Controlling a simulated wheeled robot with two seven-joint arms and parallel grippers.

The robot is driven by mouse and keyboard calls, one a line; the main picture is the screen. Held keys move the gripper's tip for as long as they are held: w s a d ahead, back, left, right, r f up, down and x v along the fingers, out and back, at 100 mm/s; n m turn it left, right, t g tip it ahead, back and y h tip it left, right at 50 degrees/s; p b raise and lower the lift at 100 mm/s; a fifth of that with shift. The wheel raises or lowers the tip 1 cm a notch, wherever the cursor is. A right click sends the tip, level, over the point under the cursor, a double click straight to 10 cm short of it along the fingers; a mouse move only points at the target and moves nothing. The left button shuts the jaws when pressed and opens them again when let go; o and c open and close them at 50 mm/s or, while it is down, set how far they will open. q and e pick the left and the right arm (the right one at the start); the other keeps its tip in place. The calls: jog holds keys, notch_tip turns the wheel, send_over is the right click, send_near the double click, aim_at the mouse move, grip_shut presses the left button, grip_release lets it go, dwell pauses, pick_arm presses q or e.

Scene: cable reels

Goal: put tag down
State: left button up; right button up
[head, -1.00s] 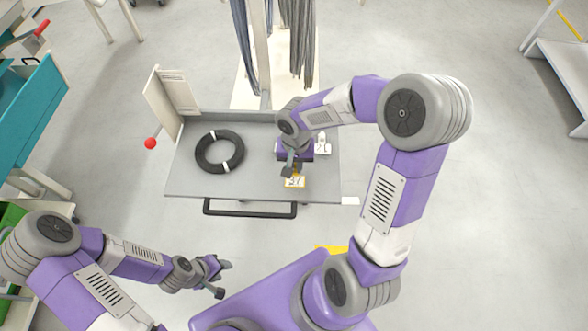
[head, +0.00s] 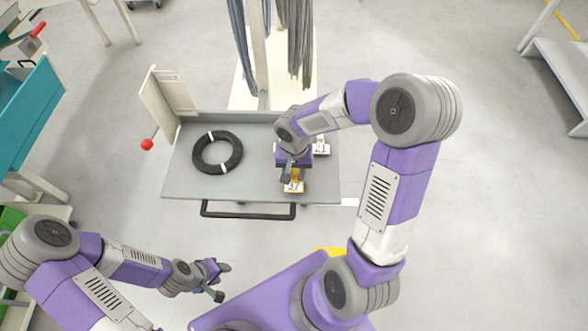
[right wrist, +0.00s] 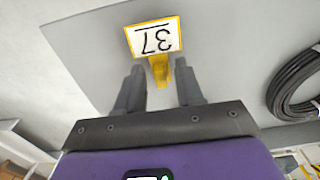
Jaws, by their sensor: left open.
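A white tag with a yellow border and the number 37 (head: 293,187) is over the front right part of the grey tray (head: 225,188). My right gripper (head: 290,172) is over the tray, with the tag's yellow stem between its fingers. In the right wrist view the tag (right wrist: 153,38) is just beyond the fingertips (right wrist: 159,80), its number upside down. I cannot tell whether the tag touches the tray. My left gripper (head: 222,281) is open and empty, in front of the tray and lower left.
A black cable coil (head: 217,153) with white bands lies on the tray's left half. Another white tag (head: 321,147) is behind my right gripper. A beige panel (head: 166,103) and a red knob (head: 147,144) are at the tray's left. Grey cables (head: 302,45) hang behind.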

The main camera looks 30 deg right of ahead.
aim_at(294, 173)
jog(key=shift+r+p, duration=0.35)
jog(key=shift+r, duration=0.15)
notch_tip(294, 173, up, 11)
jog(key=p, duration=0.3)
jog(key=shift+r, duration=0.15)
